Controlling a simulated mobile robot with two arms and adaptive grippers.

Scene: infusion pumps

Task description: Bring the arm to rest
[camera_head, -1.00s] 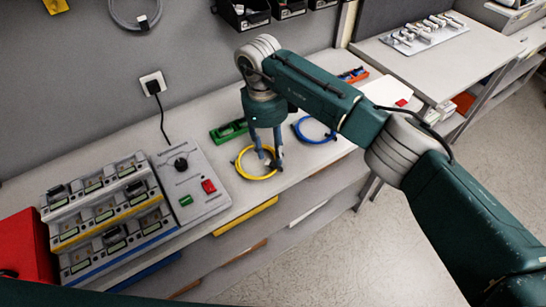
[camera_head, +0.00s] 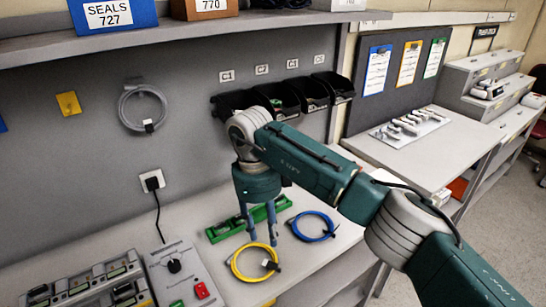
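My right arm comes in from the right. Its gripper (camera_head: 262,242) points down over the bench, with its two fingers apart and nothing between them. The fingertips show just beyond the far edge of a coiled yellow cable (camera_head: 233,266) and in front of a green holder (camera_head: 226,231). A coiled blue cable (camera_head: 318,237) lies to the right of the fingers. My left gripper is not in view.
A grey control box (camera_head: 176,284) with a knob and a rack of devices (camera_head: 85,285) stand at left. Black bins (camera_head: 331,88) hang on the wall behind the arm. A side table (camera_head: 450,150) holds a white tray of parts. Bare bench shows left of the green holder.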

